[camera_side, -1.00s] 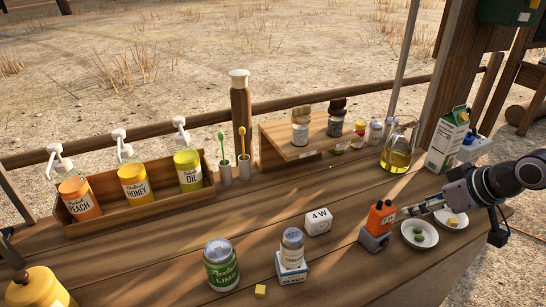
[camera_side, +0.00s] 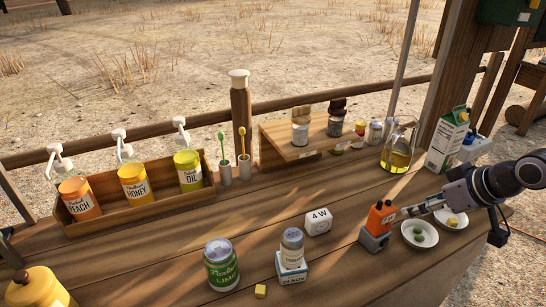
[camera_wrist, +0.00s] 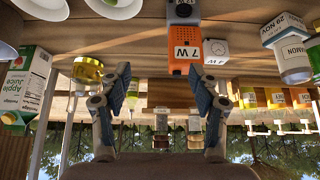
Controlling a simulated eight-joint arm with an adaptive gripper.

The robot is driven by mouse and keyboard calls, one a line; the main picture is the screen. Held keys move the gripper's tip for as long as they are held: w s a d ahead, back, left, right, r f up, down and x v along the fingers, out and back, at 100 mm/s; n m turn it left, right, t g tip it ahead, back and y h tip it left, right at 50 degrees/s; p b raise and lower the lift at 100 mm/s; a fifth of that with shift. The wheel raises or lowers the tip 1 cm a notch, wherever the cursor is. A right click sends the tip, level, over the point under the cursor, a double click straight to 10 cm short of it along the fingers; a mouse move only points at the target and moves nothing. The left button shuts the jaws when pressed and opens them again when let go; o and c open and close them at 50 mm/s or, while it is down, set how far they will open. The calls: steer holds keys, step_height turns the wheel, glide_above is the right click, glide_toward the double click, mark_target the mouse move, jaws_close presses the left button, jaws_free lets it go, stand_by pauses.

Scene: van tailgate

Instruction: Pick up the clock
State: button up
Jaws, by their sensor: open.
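A white block marked "4 W" (camera_side: 319,221) stands on the table; in the wrist view the white block (camera_wrist: 215,51) shows a round dial. A grey block (camera_side: 374,239) stands to its right, with an orange block (camera_side: 381,217) on top; in the wrist view the grey block (camera_wrist: 183,11) shows a round face and the orange block (camera_wrist: 184,44) a label. I cannot tell for sure which of these is the clock. My gripper (camera_side: 404,212) is open and empty, close to the right of the orange block; in the wrist view its fingers (camera_wrist: 163,82) are spread apart.
A small bottle on a white box (camera_side: 292,274) and a green can (camera_side: 221,266) stand left of the white block. Plates (camera_side: 419,233) lie under my arm. An oil jug (camera_side: 397,150), a carton (camera_side: 446,142) and a raised shelf (camera_side: 284,145) stand behind.

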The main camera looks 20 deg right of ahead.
steer(key=w+a+r+n+g, duration=0.1)
steer(key=w+n, duration=0.1)
steer(key=w+a+r+n+g, duration=0.1)
steer(key=w+a+n, duration=0.1)
steer(key=w+n, duration=0.1)
steer(key=w+a+r+n+g, duration=0.1)
steer(key=w+a+n, duration=0.1)
steer(key=shift+w+n+y, duration=0.3)
steer(key=w+a+n+g, duration=0.2)
steer(key=w+a+n, duration=0.2)
steer(key=n+g, duration=0.2)
steer(key=n, duration=0.4)
glide_toward(319, 215)
steer(key=shift+w+a+f, duration=0.15)
steer(key=shift+w+f, duration=0.1)
steer(key=shift+w, duration=0.05)
steer(key=shift+s+f, duration=0.15)
steer(key=shift+f, duration=4.95)
jaws_close()
